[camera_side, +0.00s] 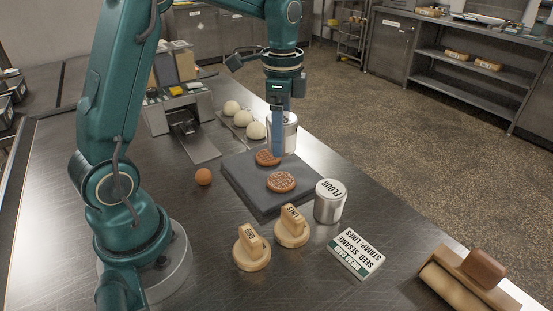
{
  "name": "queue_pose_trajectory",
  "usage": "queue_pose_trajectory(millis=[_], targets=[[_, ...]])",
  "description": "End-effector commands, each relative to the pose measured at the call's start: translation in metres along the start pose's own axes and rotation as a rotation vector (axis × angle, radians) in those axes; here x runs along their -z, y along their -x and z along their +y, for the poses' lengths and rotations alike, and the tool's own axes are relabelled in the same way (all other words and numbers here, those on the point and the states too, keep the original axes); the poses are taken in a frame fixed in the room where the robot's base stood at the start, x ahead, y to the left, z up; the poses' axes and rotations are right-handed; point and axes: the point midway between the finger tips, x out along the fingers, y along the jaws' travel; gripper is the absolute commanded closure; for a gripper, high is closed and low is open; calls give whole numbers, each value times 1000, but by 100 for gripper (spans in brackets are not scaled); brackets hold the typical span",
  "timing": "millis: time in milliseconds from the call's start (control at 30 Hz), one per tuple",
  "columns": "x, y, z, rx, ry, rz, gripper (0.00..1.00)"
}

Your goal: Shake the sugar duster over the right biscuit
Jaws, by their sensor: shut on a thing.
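My gripper (277,150) points down at the far end of a dark slab (240,185). It is shut on a silver can (291,137), partly hidden behind the blue finger; no label on it is readable, but it fits the sugar duster. The can looks upright; its height above the slab is hard to judge. Two brown patterned biscuits lie on the slab: a far biscuit (265,159), close to the finger and partly covered by it, and a near biscuit (281,182), slightly further right in the picture. I see no sugar on the near one.
A FLOUR can (329,204) stands right of the slab. Two wooden stamps, GRID (251,250) and LINES (291,229), and a seed-sesame card (356,254) are in front. A brown ball (203,176) lies left; pale dough balls (231,108) sit behind. A roller tool (468,280) lies front right.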

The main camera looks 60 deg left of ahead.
Motion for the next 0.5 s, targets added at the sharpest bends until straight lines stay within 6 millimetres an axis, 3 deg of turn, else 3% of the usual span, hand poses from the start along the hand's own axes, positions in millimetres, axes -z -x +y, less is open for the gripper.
queue_pose_trajectory(millis=[333, 500], targets=[[1, 5, -3, 1, -53, 1, 75], [-10, 12, -34, 7, -82, 3, 75]])
